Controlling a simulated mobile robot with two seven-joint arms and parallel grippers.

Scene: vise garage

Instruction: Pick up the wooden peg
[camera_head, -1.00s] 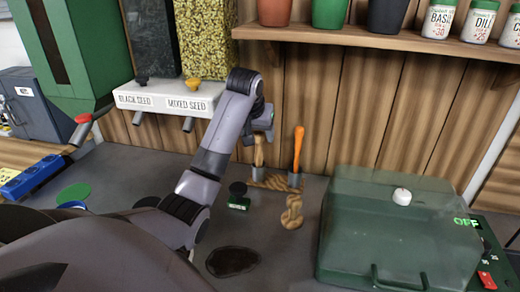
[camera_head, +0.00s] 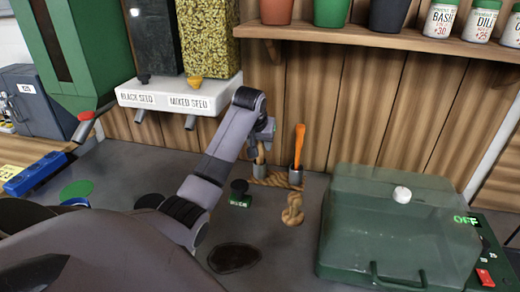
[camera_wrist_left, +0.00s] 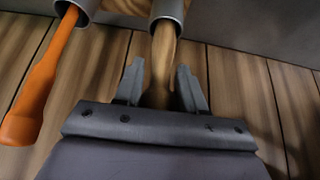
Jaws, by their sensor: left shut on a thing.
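The wooden peg (camera_head: 261,155) stands upright in a grey metal cup at the back wall; its upper part is hidden by my left gripper (camera_head: 264,133). In the left wrist view the light brown peg (camera_wrist_left: 165,50) runs from its metal cup (camera_wrist_left: 168,10) down between the two dark fingers of my left gripper (camera_wrist_left: 161,88), which is shut on it. The peg's lower end is hidden inside the cup. My right gripper is not in view.
An orange handle (camera_head: 299,145) stands in a second cup just right of the peg; it also shows in the left wrist view (camera_wrist_left: 42,85). A green lidded box (camera_head: 395,230) stands at right. A seed dispenser (camera_head: 180,97) hangs at left, and a shelf (camera_head: 350,40) is above.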

